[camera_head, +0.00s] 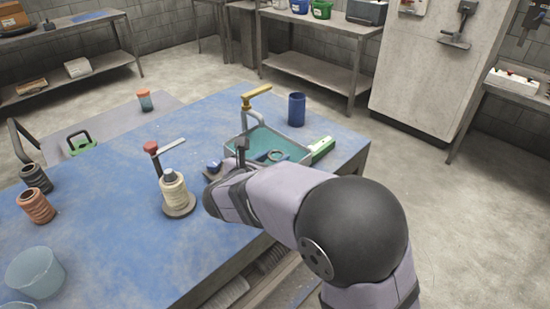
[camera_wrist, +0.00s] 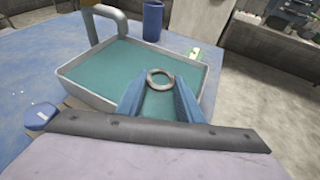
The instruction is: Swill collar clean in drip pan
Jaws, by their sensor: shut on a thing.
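The collar is a grey metal ring (camera_wrist: 160,71), held level at the tips of my gripper (camera_wrist: 161,84). Its two blue fingers are shut on it from either side, as the wrist view shows. The collar also shows in the head view (camera_head: 276,154), over the right part of the drip pan. The drip pan (camera_wrist: 88,96) is a grey rectangular tray with teal liquid; in the head view (camera_head: 232,142) my wrist hides its near side. I cannot tell whether the collar touches the liquid or hangs just above it.
A dark blue cup (camera_head: 297,109) stands behind, and a green-and-white item (camera_head: 321,148) lies right of the pan. The blue table's left middle is clear.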

